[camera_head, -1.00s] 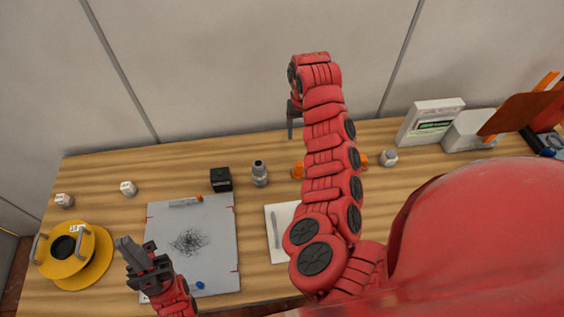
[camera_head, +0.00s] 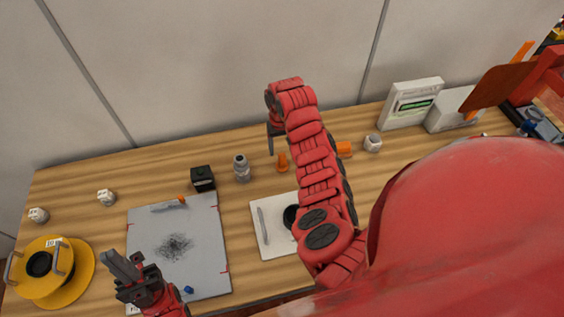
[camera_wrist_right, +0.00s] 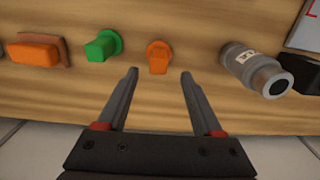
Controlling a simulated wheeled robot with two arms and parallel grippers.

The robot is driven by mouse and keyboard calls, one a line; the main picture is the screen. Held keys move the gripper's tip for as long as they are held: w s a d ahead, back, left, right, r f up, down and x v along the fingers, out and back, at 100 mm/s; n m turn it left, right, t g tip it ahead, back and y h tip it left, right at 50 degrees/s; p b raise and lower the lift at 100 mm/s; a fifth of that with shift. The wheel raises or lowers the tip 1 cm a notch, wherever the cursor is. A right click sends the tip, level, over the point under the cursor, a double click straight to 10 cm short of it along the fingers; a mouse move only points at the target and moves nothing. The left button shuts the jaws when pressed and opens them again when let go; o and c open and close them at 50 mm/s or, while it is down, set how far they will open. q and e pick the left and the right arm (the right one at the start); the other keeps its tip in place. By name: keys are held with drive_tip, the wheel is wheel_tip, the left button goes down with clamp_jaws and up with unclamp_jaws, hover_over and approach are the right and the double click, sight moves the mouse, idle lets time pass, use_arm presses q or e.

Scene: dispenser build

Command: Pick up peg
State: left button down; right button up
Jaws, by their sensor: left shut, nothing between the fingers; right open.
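An orange peg (camera_head: 282,163) stands on the wooden table; it also shows in the right wrist view (camera_wrist_right: 158,57), just beyond and between the fingertips. A green peg (camera_wrist_right: 103,46) stands to its left in the wrist view; my right arm seems to hide it in the head view. My right gripper (camera_head: 272,142) is open and empty, its fingers (camera_wrist_right: 159,76) on either side of the orange peg's line, short of it. My left gripper (camera_head: 128,272) is shut and empty over the lower left of the grey mat.
A grey bottle-like part (camera_head: 242,169) and a black box (camera_head: 202,178) stand left of the orange peg. An orange block (camera_head: 343,149) lies to its right. A grey mat (camera_head: 205,240), white plate (camera_head: 277,242) and yellow spool (camera_head: 73,284) lie nearer.

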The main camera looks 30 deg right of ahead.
sight(282, 156)
drive_tip(key=shift+f+p, duration=0.2)
drive_tip(key=shift+p, duration=0.15)
wheel_tip(282, 156, down, 3)
drive_tip(key=shift+d+p, duration=0.1)
drive_tip(key=shift+p, duration=0.7)
drive_tip(key=shift+f, duration=0.75)
clamp_jaws()
